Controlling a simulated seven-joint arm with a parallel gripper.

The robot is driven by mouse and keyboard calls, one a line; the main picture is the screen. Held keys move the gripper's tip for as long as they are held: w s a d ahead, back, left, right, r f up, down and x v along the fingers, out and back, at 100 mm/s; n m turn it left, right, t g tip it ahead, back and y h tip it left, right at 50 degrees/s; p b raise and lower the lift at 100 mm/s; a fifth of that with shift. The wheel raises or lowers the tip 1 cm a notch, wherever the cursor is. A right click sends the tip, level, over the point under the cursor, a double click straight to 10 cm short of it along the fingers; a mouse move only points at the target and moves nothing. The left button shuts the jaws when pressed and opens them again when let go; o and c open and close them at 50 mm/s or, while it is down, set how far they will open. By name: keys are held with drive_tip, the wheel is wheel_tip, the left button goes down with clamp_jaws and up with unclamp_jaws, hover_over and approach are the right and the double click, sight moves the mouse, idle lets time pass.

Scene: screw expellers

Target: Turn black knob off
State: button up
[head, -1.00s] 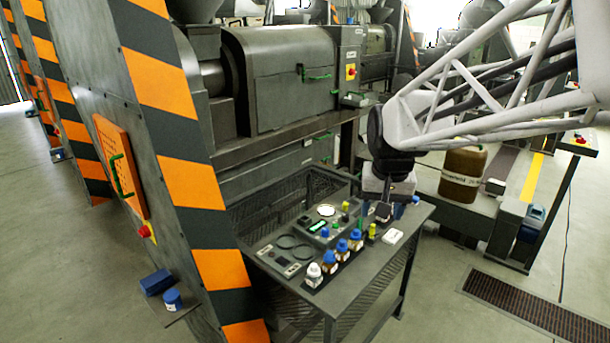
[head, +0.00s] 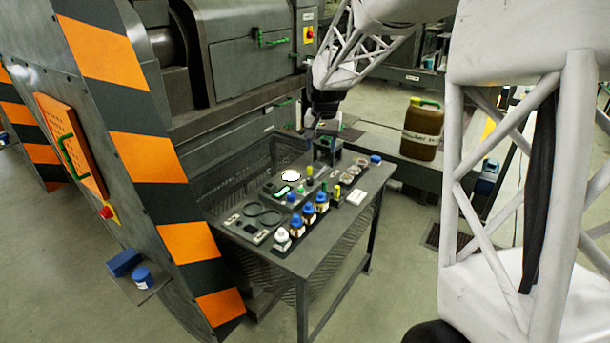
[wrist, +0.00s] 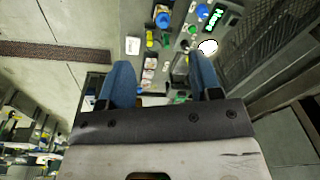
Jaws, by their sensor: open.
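A small control panel (head: 292,187) with a round white dial, a green display and several small knobs and buttons lies on the dark table. A small dark upright piece (head: 323,188) on it may be the black knob; it is too small to be sure or to tell its setting. My gripper (wrist: 164,75) is open, with its two blue fingers spread and nothing held between them. In the head view it hangs over the far end of the table, beyond the panel. In the wrist view the panel's display (wrist: 216,15) and white dial (wrist: 208,47) show beyond the right finger.
Several blue-capped bottles (head: 308,214) and a white-capped bottle (head: 282,239) line the table's front. A white block (head: 357,197) lies near its right side. A brown jug (head: 423,130) stands behind at right. A striped orange and black machine frame (head: 150,160) rises at left.

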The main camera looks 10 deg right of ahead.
drive_tip(key=w+d+f+m, duration=0.1)
drive_tip(key=w+f, duration=0.8)
drive_tip(key=w, duration=0.4)
drive_tip(key=m, duration=0.2)
hover_over(310, 179)
drive_tip(key=shift+g, duration=0.4)
drive_tip(key=f, duration=1.1)
drive_tip(key=shift+s+d+f, duration=0.15)
drive_tip(key=shift+s+f, duration=0.15)
drive_tip(key=shift+w+f, duration=0.1)
drive_tip(key=shift+f, duration=0.05)
drive_tip(key=shift+f, duration=0.1)
drive_tip(key=shift+f, duration=3.8)
drive_tip(key=c, duration=0.9)
